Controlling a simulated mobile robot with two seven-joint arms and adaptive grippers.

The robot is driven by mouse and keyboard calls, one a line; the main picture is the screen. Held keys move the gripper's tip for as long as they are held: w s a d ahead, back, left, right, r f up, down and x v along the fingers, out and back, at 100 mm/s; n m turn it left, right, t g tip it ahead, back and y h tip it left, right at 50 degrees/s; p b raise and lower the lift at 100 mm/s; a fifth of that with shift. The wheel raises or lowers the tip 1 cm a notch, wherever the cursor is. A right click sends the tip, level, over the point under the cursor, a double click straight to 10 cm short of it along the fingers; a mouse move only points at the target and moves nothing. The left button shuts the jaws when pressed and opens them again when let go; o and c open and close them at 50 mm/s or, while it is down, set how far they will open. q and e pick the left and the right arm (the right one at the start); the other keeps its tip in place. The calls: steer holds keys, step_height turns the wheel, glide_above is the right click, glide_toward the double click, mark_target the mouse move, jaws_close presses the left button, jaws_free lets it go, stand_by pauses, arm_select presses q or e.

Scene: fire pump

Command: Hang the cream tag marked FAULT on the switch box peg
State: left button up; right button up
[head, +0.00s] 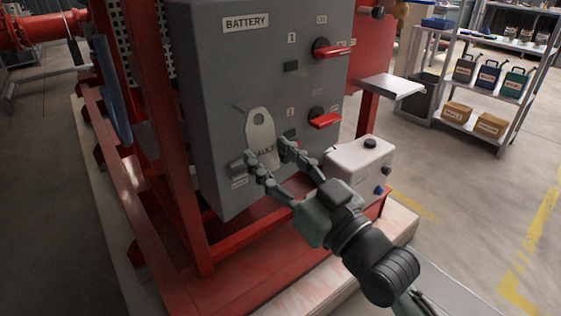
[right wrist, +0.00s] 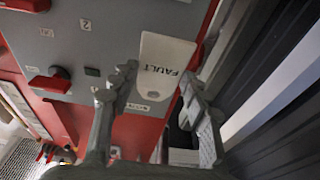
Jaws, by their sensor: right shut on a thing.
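The cream tag marked FAULT (head: 260,132) stands upright in front of the grey switch box (head: 207,108), its holed end up. My right gripper (head: 268,160) is shut on the tag's lower part, a finger at each side edge. My left gripper is not in view.
Two red switch handles (head: 328,52) and (head: 325,120) stick out right of the tag. A white container (head: 358,165) stands low at the right. A small grey shelf (head: 390,86) juts out beyond the box. A red frame post (head: 172,150) stands left.

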mark_target(265, 156)
steer(key=shift+w+a+f+b, duration=0.1)
steer(key=shift+w+a+b, duration=0.1)
steer(key=shift+w+a, duration=0.25)
steer(key=shift+w+a+b, duration=0.2)
steer(key=shift+w+a, duration=0.05)
steer(key=shift+w, duration=0.4)
steer(key=shift+w+a, duration=0.3)
steer(key=shift+w, duration=0.15)
steer(key=shift+w+a, duration=0.15)
steer(key=shift+w, duration=0.05)
steer(key=shift+w+a+f, duration=0.1)
steer(key=shift+w+a, duration=0.05)
steer(key=shift+p, duration=0.35)
steer(key=shift+w, duration=0.1)
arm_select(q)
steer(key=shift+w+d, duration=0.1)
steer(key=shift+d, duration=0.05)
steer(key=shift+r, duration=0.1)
